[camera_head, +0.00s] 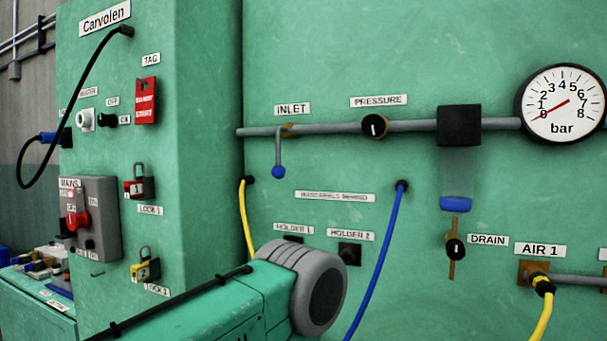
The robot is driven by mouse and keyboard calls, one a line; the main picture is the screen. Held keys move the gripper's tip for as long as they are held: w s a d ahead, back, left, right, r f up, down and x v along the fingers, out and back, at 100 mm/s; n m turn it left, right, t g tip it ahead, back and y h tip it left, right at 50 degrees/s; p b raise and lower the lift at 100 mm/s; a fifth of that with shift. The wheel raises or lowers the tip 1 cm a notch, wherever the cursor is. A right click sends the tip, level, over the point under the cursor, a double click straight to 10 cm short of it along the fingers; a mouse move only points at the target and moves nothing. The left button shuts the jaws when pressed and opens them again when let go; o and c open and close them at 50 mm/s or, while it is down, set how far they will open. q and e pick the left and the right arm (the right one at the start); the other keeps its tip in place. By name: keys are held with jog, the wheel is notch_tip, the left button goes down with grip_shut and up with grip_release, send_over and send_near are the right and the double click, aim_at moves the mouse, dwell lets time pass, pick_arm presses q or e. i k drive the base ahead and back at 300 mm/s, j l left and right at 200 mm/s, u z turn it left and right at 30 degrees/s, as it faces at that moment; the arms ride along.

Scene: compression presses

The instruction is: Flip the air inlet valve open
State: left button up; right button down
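The air inlet valve is on the grey pipe (340,129) under the INLET label (292,109). Its thin lever (278,152) hangs straight down, across the pipe, and ends in a blue ball tip (278,172). A green arm link with a grey round joint, mine, reaches in from the lower left and stands below the lever, apart from it in the picture. Neither gripper shows in the head view, so I cannot see whether anything is held.
The pipe carries a black PRESSURE knob (374,126), a black filter block (459,125) and a bar gauge (563,104) reading near zero. A yellow hose (246,215) and a blue hose (383,245) hang below. The green cabinet (205,120) juts out at left.

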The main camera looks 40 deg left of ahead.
aim_at(278, 172)
jog(key=j+u, duration=0.1)
jog(key=u, duration=1.15)
